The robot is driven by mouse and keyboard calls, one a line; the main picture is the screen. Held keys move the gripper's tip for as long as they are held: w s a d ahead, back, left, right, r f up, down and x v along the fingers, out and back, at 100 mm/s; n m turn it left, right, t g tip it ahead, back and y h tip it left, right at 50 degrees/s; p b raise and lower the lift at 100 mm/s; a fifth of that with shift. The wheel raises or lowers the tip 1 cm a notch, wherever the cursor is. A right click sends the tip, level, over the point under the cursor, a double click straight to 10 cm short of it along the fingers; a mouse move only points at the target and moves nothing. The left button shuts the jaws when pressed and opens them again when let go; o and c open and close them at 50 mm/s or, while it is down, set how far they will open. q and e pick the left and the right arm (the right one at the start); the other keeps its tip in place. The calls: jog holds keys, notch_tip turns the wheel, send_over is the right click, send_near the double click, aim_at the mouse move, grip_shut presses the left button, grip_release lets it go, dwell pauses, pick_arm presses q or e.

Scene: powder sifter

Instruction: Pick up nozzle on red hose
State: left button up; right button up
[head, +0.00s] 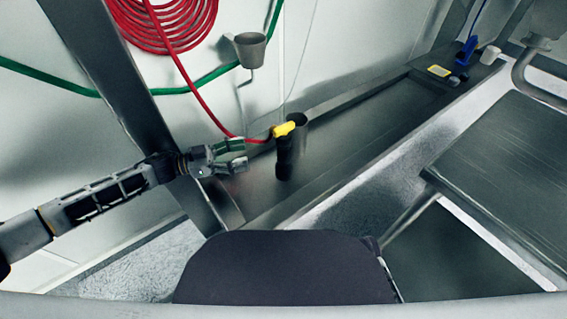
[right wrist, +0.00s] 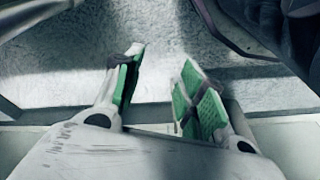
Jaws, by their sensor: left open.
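The nozzle (head: 285,150) has a yellow top and a dark grip, and stands upright on a grey metal ledge in the head view. The red hose (head: 208,108) runs down from a coil on the wall to the nozzle's yellow top. My left gripper (head: 240,155) is open and empty, just left of the nozzle, its green-padded fingers pointing toward it with a small gap. My right gripper (right wrist: 160,90) shows in the right wrist view, open with nothing between its green pads, above a speckled floor. The nozzle is not in the right wrist view.
Another cup (head: 250,50) hangs on the wall. A green hose (head: 195,87) crosses the wall. A blue tool (head: 467,50) lies at the ledge's far end. The ledge's middle (head: 375,115) is clear. A metal table (head: 500,150) stands at right.

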aim_at(278, 149)
pick_arm(q)
jog(key=shift+f+b, duration=0.45)
jog(key=shift+f, duration=0.25)
pick_arm(e)
jog(key=shift+a+v, duration=0.2)
jog(key=shift+v, duration=0.75)
jog(key=shift+a+v, duration=0.2)
jog(key=shift+v, duration=0.75)
pick_arm(q)
jog(key=shift+d, duration=0.1)
pick_arm(e)
jog(key=shift+w, duration=0.15)
pick_arm(q)
jog(key=shift+b+x, duration=0.7)
jog(key=shift+x, duration=3.45)
jog(key=shift+w, duration=0.1)
pick_arm(e)
jog(key=shift+a+r+y, duration=0.2)
jog(key=shift+r+y, duration=0.1)
jog(key=shift+r, duration=0.65)
pick_arm(q)
jog(key=shift+d, duration=0.1)
pick_arm(e)
jog(key=shift+f, duration=0.1)
